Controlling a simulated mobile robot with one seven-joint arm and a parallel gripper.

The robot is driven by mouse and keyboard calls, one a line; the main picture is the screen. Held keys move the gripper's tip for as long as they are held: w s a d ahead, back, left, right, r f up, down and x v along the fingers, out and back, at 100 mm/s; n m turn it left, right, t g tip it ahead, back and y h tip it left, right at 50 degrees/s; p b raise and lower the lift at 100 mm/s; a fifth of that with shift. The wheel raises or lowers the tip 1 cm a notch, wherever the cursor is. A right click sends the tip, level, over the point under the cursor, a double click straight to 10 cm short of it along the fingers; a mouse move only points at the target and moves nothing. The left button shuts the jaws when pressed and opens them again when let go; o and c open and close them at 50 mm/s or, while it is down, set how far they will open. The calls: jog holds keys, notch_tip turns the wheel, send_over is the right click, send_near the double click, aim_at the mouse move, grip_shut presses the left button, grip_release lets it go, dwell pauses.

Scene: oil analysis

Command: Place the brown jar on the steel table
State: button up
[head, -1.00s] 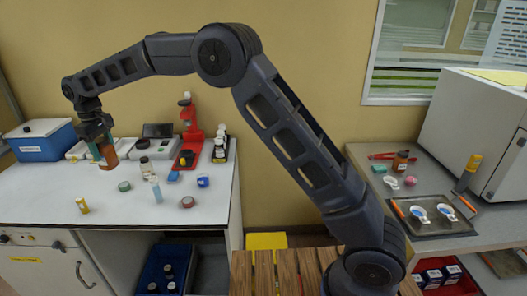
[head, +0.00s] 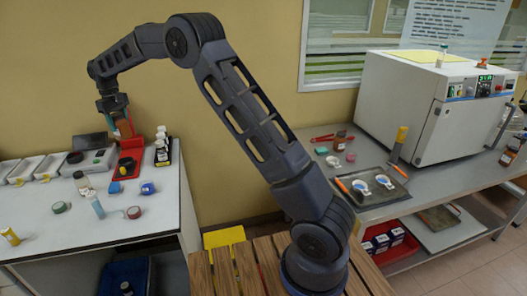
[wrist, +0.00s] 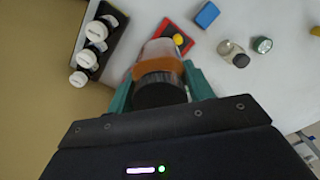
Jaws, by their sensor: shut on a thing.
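My gripper (head: 118,113) is shut on a brown jar (head: 125,129) and holds it near the red stand on the white bench. In the wrist view the jar (wrist: 160,68) sits between two teal fingers (wrist: 161,88), its dark lid towards the camera. The gap between the jar and the bench is hard to judge. The steel table (head: 445,178) is at the right, well apart from my gripper. It bears a dark tray (head: 395,193) with two white-and-blue dishes and a small reddish-brown jar (head: 340,141).
A large white oven (head: 400,105) stands at the back of the steel table. The white bench (head: 85,225) holds several small bottles and tape rolls. The steel table's right front looks clear.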

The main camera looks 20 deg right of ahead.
jog(key=w+d+m, duration=0.2)
jog(key=w+d, duration=0.4)
jog(key=d, duration=0.4)
jog(key=w+d+f+m, duration=0.1)
jog(key=w+d, duration=0.4)
jog(key=d, duration=0.5)
jog(key=w+d+m, duration=0.2)
jog(key=w+d, duration=0.4)
jog(key=d, duration=0.4)
jog(key=w+d+f+m, duration=0.15)
jog(key=d+m, duration=0.55)
jog(key=d, duration=3.9)
jog(key=s+d+m, duration=0.2)
jog(key=s+d, duration=0.5)
jog(key=d, duration=0.5)
jog(key=s+d+m, duration=0.3)
jog(key=s+d, duration=0.3)
jog(key=d, duration=0.6)
jog(key=s+d+m, duration=0.2)
jog(key=s+d, duration=0.5)
jog(key=d, duration=0.5)
jog(key=shift+d+f, duration=0.15)
jog(key=shift+f, duration=3.35)
jog(key=shift+d+f, duration=0.2)
jog(key=shift+f, duration=3.25)
jog(key=shift+d+f, duration=0.15)
jog(key=shift+f, duration=3.35)
